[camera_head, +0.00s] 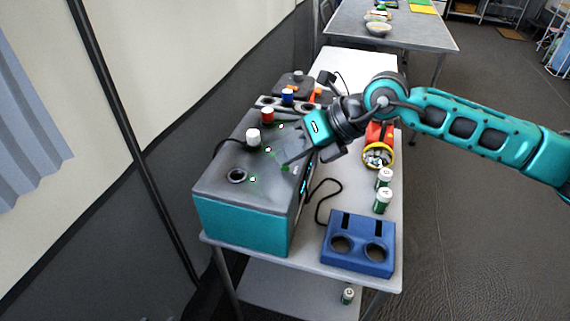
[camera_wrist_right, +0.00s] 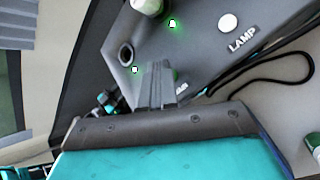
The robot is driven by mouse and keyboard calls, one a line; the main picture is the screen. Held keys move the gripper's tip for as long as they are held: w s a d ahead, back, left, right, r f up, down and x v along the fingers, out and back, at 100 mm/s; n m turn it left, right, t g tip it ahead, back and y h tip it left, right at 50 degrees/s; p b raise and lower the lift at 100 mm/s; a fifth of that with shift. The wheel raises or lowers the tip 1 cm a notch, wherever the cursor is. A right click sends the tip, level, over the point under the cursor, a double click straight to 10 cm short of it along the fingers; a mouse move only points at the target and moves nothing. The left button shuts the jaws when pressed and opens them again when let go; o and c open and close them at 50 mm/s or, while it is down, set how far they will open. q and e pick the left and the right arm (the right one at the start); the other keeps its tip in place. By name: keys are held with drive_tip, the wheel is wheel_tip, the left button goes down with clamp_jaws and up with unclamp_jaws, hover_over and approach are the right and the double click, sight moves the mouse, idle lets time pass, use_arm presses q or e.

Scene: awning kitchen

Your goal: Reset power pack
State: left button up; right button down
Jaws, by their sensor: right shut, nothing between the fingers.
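The power pack (camera_head: 245,222) is a teal box with a grey top, standing on the white table. A white-capped plug (camera_head: 253,137) and a red-capped one (camera_head: 267,115) stand on its top, beside an empty round socket (camera_head: 237,176). Several green lights glow there. My right gripper (camera_head: 289,164) is shut and empty, its fingertips low over the top's right side. In the right wrist view the shut fingers (camera_wrist_right: 158,84) point at the top near a green light, with a white round button (camera_wrist_right: 228,23) marked LAMP beyond. I cannot tell whether they touch. My left gripper is out of view.
A blue two-hole holder (camera_head: 358,243) lies at the front right. Two green-and-white batteries (camera_head: 383,201) and a red-yellow lamp (camera_head: 378,153) stand behind it. A black cable (camera_head: 325,190) runs along the table. Another battery (camera_head: 347,296) is on the lower shelf.

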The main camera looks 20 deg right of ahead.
sight(291, 168)
drive_tip(key=shift+r+p, duration=0.35)
drive_tip(key=shift+r, duration=0.3)
wheel_tip(291, 168, up, 5)
drive_tip(key=p, duration=0.3)
drive_tip(key=shift+p, duration=0.3)
idle(0.5)
